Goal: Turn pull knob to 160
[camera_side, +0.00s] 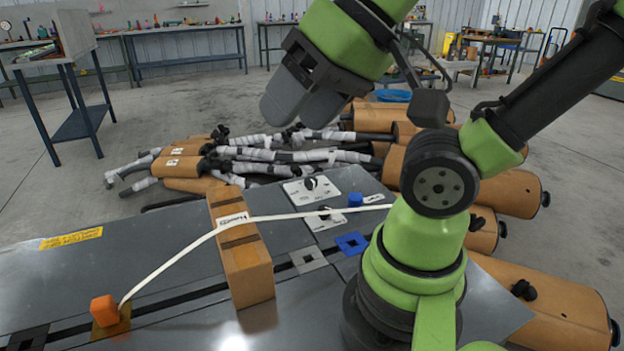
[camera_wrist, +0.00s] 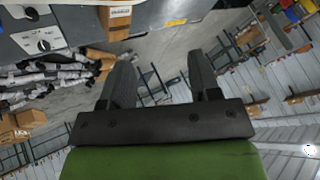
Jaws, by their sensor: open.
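Two white panels with black knobs lie on the grey table (camera_side: 130,262) in the side view. One black knob (camera_side: 310,184) is on the farther panel, and another (camera_side: 325,213) is on the nearer one. The wrist view shows a knob (camera_wrist: 44,45) on a marked white dial plate, and another black knob (camera_wrist: 31,14) at the top left. I cannot tell which is the pull knob, or read its setting. My gripper (camera_side: 298,104) is open and empty, well above the panels. Its two spread fingers (camera_wrist: 162,78) also show in the wrist view, with nothing between them.
A brown box (camera_side: 249,270) stands on the table under a white strip (camera_side: 190,245). The strip runs from an orange cube (camera_side: 104,310) towards my arm. A blue cylinder (camera_side: 355,198) is beside the panels. Mufflers (camera_side: 507,192) and wrapped pipes (camera_side: 285,154) lie behind.

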